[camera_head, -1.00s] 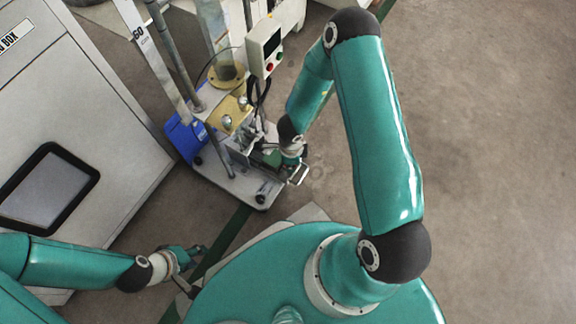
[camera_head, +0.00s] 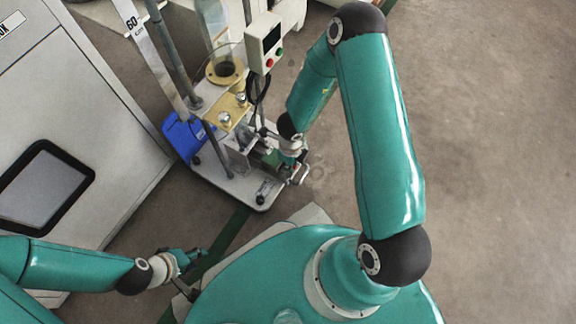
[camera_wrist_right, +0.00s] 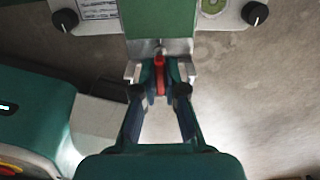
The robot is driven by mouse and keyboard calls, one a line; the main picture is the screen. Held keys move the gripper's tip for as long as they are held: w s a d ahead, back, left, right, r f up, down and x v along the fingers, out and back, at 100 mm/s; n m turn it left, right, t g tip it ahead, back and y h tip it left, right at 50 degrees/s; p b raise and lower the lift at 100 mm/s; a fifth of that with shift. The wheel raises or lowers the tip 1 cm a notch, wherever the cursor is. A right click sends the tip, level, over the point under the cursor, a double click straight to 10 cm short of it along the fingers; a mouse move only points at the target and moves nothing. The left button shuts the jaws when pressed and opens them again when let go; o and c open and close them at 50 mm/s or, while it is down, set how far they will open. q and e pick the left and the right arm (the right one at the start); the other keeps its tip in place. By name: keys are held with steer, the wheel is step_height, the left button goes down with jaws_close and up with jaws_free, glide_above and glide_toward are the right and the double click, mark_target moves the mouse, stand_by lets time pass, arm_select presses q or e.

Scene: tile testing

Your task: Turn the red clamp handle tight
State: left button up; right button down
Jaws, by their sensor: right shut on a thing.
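The red clamp handle (camera_wrist_right: 159,76) shows in the right wrist view as a narrow upright red bar. My right gripper (camera_wrist_right: 160,82) has its two fingers around it, shut on it, in front of the green clamp body (camera_wrist_right: 160,20).
The testing machine has upright columns, a brass fitting (camera_head: 225,72) and a control box (camera_head: 264,42) with red and green buttons. A blue part (camera_head: 183,138) sits at its left. A large grey cabinet (camera_head: 110,150) stands at the left. The floor at right is clear.

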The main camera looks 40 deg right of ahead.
steer(key=shift+s+a+f, duration=0.1)
steer(key=shift+s+a, duration=0.05)
steer(key=shift+s, duration=0.1)
steer(key=c, duration=1.5)
jaws_free()
steer(key=shift+c, duration=0.2)
steer(key=shift+o, duration=0.3)
steer(key=shift+w, duration=0.1)
steer(key=shift+r, duration=0.2)
step_height(320, 180, up, 7)
steer(key=p, duration=0.7)
steer(key=shift+w, duration=0.1)
steer(key=shift+f, duration=0.1)
